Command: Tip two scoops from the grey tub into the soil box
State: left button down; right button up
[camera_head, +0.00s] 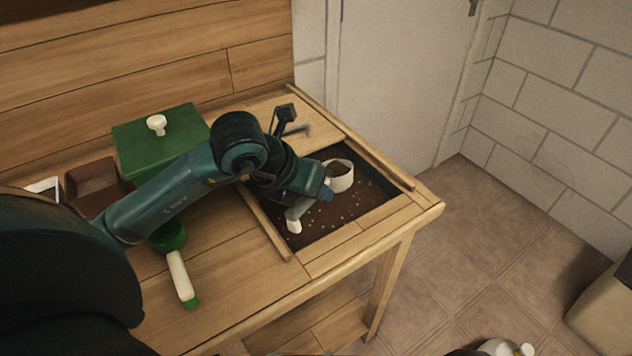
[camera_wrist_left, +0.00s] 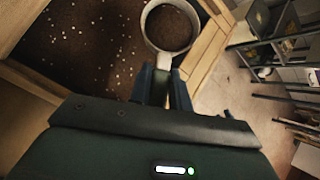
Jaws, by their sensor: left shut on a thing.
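The white handle end (camera_head: 294,226) sticks out on the near side. The scoop is over the soil box (camera_head: 336,230), a sunken bed of dark soil with scattered white specks; its exact height above the soil is hard to tell. I cannot make out a grey tub. My right gripper is not in view.
A green lidded box (camera_head: 140,137) with a white knob stands at the back left, next to a brown container (camera_head: 95,185). A green scoop with a white handle (camera_head: 180,278) lies on the wooden bench (camera_head: 225,300). Wooden rails (camera_head: 268,225) edge the bed.

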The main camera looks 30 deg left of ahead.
pick_arm(q)
jog(key=shift+a+r+n+g+h, duration=0.1)
jog(key=shift+r+n+g+h, duration=0.25)
jog(key=shift+h, duration=0.35)
jog(key=shift+w+r+n+h, duration=0.15)
jog(key=shift+r+n+h, duration=0.1)
jog(key=shift+n+h, duration=0.75)
jog(key=n+h, duration=0.1)
jog(key=h, duration=0.1)
jog(key=a+n+h, duration=0.1)
jog(key=w+r+n+h, duration=0.1)
jog(key=n+h, duration=0.1)
jog(key=shift+a+h+p, duration=0.3)
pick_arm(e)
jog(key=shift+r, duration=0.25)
